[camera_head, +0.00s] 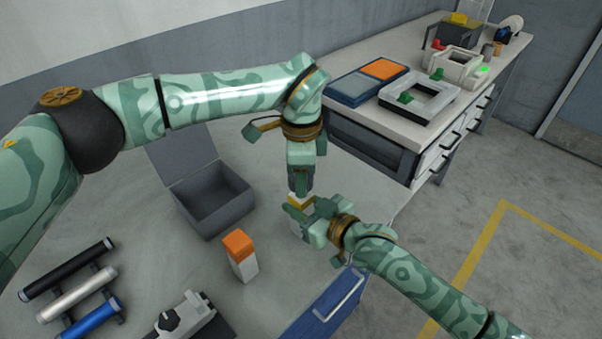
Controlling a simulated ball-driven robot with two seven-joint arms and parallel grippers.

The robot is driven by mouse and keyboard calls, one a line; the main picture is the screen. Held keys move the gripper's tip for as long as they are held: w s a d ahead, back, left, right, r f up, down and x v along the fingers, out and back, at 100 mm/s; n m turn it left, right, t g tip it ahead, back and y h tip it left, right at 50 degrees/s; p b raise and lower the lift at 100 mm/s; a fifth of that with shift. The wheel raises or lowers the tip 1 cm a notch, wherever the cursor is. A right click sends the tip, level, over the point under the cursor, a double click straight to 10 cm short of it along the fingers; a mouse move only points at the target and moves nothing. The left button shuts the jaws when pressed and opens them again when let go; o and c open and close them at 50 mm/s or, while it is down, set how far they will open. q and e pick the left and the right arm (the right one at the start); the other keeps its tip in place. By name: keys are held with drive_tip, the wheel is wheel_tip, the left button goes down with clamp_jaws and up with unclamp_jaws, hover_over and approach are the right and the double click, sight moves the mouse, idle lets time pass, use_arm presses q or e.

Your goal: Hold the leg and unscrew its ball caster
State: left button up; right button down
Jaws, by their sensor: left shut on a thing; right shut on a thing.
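My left gripper (299,186) points down near the table's right side, shut on the upper end of a small upright piece. My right gripper (297,208) reaches in from the lower right, shut on the same piece just below.
An open grey box (222,218) and a white block with an orange top (239,246) stand left of the grippers. Several tubes (75,293) lie on a rack at lower left. A blue case (322,309) is at the front. A cluttered bench (455,110) stands behind right.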

use_arm(q)
drive_tip(key=shift+r, duration=2)
use_arm(e)
drive_tip(key=c, duration=0.9)
unclamp_jaws()
drive_tip(key=shift+o, duration=0.2)
